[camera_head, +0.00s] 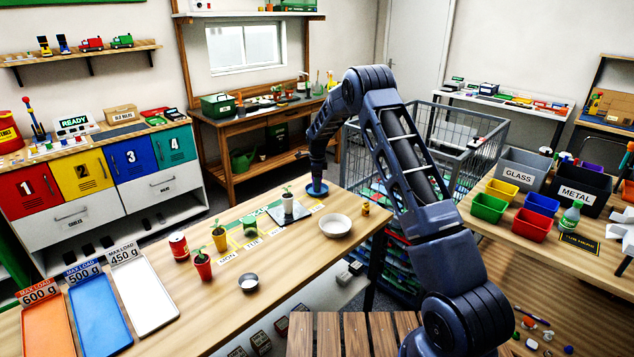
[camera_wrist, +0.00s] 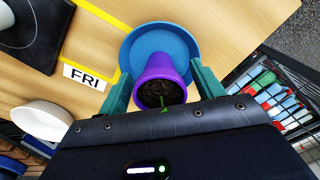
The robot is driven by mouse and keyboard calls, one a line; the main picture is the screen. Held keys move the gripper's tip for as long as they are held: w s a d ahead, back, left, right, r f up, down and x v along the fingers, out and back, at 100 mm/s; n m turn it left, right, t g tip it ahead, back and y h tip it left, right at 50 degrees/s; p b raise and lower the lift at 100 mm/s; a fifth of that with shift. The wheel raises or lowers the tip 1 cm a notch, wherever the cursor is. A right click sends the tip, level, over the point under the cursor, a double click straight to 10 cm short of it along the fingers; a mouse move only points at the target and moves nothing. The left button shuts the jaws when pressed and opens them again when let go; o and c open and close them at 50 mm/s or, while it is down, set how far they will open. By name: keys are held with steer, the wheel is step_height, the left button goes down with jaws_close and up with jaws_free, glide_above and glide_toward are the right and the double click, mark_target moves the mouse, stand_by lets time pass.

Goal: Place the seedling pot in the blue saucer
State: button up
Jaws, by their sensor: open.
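The purple seedling pot (camera_wrist: 160,75), with dark soil and a small green shoot, shows in the wrist view. It stands over the inside of the blue saucer (camera_wrist: 190,42) and appears to rest in it; the contact underneath is hidden. My gripper (camera_wrist: 161,72) is open, with one green finger on each side of the pot. In the head view the blue saucer (camera_head: 307,190) is at the far end of the wooden table, with my gripper (camera_head: 318,183) directly above it. The purple pot is hidden there by my gripper.
A white-potted seedling (camera_head: 288,204) stands on a scale near the saucer. A white bowl (camera_head: 336,226) is closer to the front edge. Seedlings in a yellow pot (camera_head: 220,241) and a red pot (camera_head: 203,269) stand further left. A wire cart (camera_head: 470,135) stands beyond the table.

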step_height(320, 180, up, 11)
steer(key=shift+f, duration=0.1)
steer(key=shift+r, duration=0.75)
steer(key=s+d+r+n+t, duration=0.2)
steer(key=s+d+r+n, duration=0.6)
steer(key=s+d+r, duration=1.3)
steer(key=s+d+r+n+t, duration=0.1)
steer(key=s+d+r+n, duration=0.1)
steer(key=s, duration=0.7)
steer(key=s+d+r+n, duration=0.2)
steer(key=s+n, duration=0.1)
steer(key=s, duration=0.5)
steer(key=s+d+f+n, duration=0.2)
steer(key=s, duration=0.6)
steer(key=s+d+f+n+t, duration=0.1)
steer(key=s+d+f+n, duration=0.1)
steer(key=s, duration=0.7)
steer(key=shift+s+f+n+t, duration=0.25)
steer(key=shift+f+n+t, duration=0.05)
steer(key=shift+f+n, duration=0.2)
